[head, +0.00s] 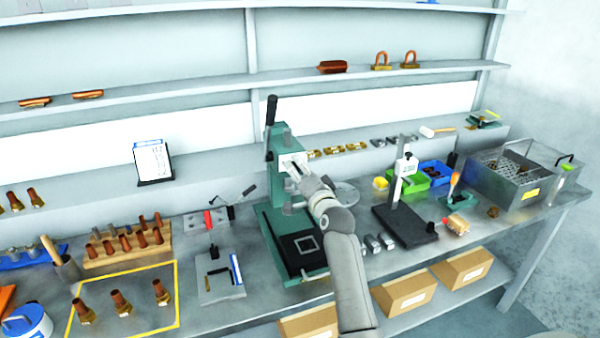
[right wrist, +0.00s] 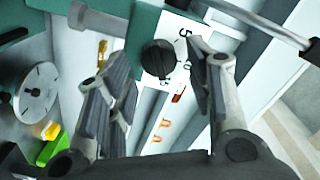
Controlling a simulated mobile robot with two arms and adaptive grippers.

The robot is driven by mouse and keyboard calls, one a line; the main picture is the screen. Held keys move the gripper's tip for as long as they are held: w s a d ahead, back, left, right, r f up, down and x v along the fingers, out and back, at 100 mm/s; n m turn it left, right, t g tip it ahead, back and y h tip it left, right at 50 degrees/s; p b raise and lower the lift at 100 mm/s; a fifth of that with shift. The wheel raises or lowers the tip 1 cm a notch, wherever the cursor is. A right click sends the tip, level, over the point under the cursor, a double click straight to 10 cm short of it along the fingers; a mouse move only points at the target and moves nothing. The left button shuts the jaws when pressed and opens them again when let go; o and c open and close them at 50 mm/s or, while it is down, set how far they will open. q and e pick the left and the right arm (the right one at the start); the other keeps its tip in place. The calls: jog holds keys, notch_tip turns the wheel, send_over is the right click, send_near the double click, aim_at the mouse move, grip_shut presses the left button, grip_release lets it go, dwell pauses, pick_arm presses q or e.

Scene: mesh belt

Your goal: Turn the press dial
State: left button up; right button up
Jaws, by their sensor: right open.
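The green press (head: 277,142) stands on the bench at the middle of the head view, with a dark lever at its upper left. Its black round dial (right wrist: 158,58) shows in the right wrist view, on a white plate (right wrist: 181,27) with printed numbers. In the head view my right gripper hides the dial. My right gripper (head: 299,171) is at the front of the press head; in the right wrist view (right wrist: 158,72) its fingers are open, one on each side of the dial. I cannot tell whether they touch it. My left gripper is not in view.
A black-based stand (head: 405,226) is right of the press, beside green and blue bins (head: 435,172). A wire basket (head: 505,180) is at the right end. A wooden rack (head: 127,258) and a yellow-outlined area (head: 178,290) lie left. Shelves run behind.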

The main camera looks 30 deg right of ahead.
jog(key=shift+s, duration=0.1)
jog(key=v, duration=1.1)
jog(key=shift+s, duration=0.4)
jog(key=shift+f, duration=0.1)
